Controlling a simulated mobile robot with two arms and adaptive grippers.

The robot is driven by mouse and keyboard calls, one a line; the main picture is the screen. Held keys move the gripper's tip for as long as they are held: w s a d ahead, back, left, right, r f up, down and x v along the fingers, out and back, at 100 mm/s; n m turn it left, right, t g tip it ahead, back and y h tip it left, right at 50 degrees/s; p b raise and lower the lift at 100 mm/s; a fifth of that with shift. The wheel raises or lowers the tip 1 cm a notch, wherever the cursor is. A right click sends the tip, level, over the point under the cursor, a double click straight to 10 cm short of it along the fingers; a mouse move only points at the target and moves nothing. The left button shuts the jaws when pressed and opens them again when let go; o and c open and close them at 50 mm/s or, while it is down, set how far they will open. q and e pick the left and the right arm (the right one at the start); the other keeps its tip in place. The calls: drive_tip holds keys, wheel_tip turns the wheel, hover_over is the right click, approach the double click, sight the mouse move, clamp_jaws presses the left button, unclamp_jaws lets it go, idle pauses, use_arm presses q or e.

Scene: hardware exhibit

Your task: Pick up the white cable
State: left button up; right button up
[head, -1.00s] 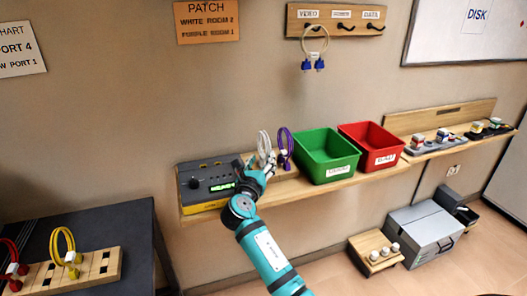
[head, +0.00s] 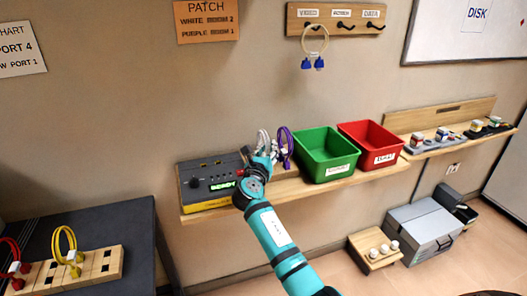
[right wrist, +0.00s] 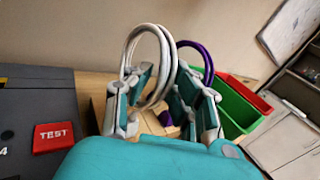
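The white cable (head: 262,138) is a coiled loop at the wooden wall shelf, between the tester box and the purple cable (head: 285,143). My right gripper (head: 262,158) is at the white cable and hides its lower part in the head view. In the right wrist view, the white cable (right wrist: 166,48) rises between my two spread fingers, and my right gripper (right wrist: 163,100) looks open around it. The purple cable (right wrist: 207,62) stands just behind the right finger. My left gripper is not in view.
The tester box (head: 210,185), with a red TEST button (right wrist: 53,137), is close on the left. The green bin (head: 326,156) and red bin (head: 371,146) stand to the right on the shelf (head: 300,190). A blue-ended cable (head: 313,62) hangs above.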

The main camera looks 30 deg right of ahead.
clamp_jaws()
drive_tip(key=shift+f, duration=0.1)
idle(0.3)
